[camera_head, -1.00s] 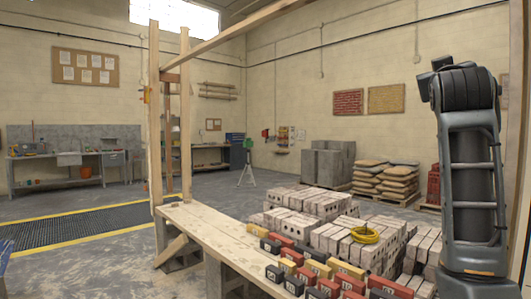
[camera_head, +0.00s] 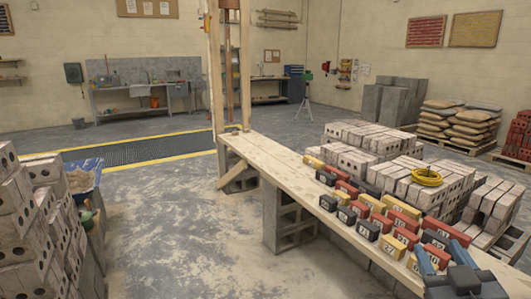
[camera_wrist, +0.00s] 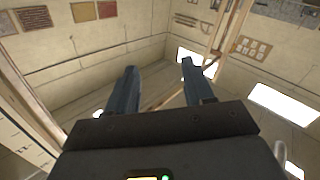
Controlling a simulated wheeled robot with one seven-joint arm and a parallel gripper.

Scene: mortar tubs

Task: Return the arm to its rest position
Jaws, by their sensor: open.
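My gripper (camera_head: 435,250) shows at the bottom right of the head view, with its two blue fingers apart. It appears over or in front of the near end of the plank bench (camera_head: 262,157); its exact height above the bench is hard to judge. In the wrist view my gripper (camera_wrist: 158,67) is open, with nothing between its fingers. The rest of my arm is out of the head view.
Red, yellow and dark labelled blocks (camera_head: 379,222) crowd the bench near my gripper. Pale perforated bricks (camera_head: 440,190) with a yellow coil (camera_head: 427,177) stand behind. A brick stack (camera_head: 25,225) and a blue tub (camera_head: 84,176) are at left. The floor (camera_head: 180,230) between is clear.

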